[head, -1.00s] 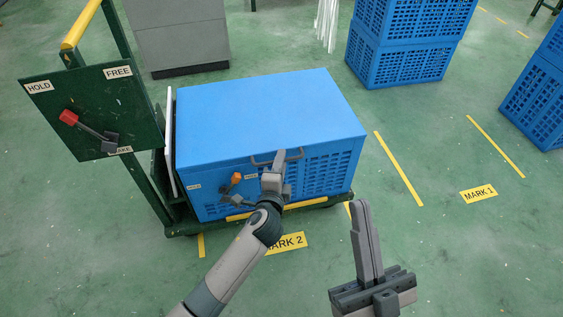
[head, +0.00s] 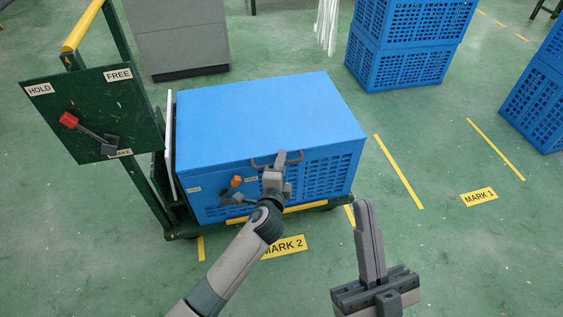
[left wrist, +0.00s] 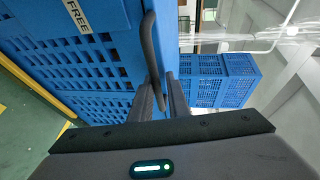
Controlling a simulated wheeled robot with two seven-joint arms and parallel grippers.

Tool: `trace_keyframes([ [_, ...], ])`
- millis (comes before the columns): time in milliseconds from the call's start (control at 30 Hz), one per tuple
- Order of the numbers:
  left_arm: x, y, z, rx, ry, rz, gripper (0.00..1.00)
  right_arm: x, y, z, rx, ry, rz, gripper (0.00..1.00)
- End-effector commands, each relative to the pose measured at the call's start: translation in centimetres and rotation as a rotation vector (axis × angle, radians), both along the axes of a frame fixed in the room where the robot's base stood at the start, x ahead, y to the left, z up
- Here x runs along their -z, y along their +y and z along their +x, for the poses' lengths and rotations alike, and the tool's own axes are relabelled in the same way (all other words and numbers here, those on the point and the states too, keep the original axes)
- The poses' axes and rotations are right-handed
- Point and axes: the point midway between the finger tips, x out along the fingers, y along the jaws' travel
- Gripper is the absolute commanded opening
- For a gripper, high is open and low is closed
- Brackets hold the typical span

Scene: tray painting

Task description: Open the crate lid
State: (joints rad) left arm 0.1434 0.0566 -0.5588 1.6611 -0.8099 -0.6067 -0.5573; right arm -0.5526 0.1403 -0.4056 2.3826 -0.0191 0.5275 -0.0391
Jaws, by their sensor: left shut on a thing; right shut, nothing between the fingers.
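The blue crate (head: 330,175) stands on a green trolley, and its flat blue lid (head: 265,115) lies over its top. A grey bar handle (head: 258,162) is at the lid's front edge; it also shows in the left wrist view (left wrist: 149,45). My left gripper (head: 277,162) is shut on this handle, partly hiding it. In the left wrist view its fingers (left wrist: 162,92) close around the bar's lower part. An orange-tipped latch (head: 236,182) sits on the crate's front, left of my gripper. My right gripper (head: 365,207) is shut and empty, right of and in front of the crate.
The trolley's green panel (head: 90,112) with a red-knobbed lever (head: 68,120) rises at the left. Stacked blue crates (head: 405,50) stand at the back right, with another (head: 540,105) at the right edge. Floor with yellow lines lies clear on the right.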

Motion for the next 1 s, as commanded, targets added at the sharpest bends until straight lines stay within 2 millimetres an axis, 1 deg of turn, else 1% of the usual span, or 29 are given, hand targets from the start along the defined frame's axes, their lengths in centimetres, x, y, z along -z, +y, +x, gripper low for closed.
trace_keyframes([
  [33,0.7,0.0,-0.3,0.0,0.015,-0.002,0.0,0.0,0.0,0.0,0.0,0.005,-0.002,0.0],
  [200,0.4,0.0,-0.4,0.0,0.022,-0.004,0.0,0.3,0.4,0.0,-0.007,0.039,-0.012,0.0],
  [267,0.3,-0.1,-0.4,0.0,0.026,-0.005,0.0,0.8,0.7,0.0,-0.011,0.068,-0.021,0.0],
  [400,0.2,-0.1,-0.4,0.0,0.03,-0.007,0.0,2.4,1.4,-0.4,-0.03,0.139,-0.038,0.0],
  [533,0.0,-0.1,-0.3,0.0,0.031,-0.006,0.0,3.0,1.8,-0.7,-0.042,0.165,-0.045,0.0],
  [1000,-0.8,-0.1,-0.2,0.0,0.036,-0.01,0.0,4.5,2.1,0.6,-0.039,0.269,-0.079,0.0],
])
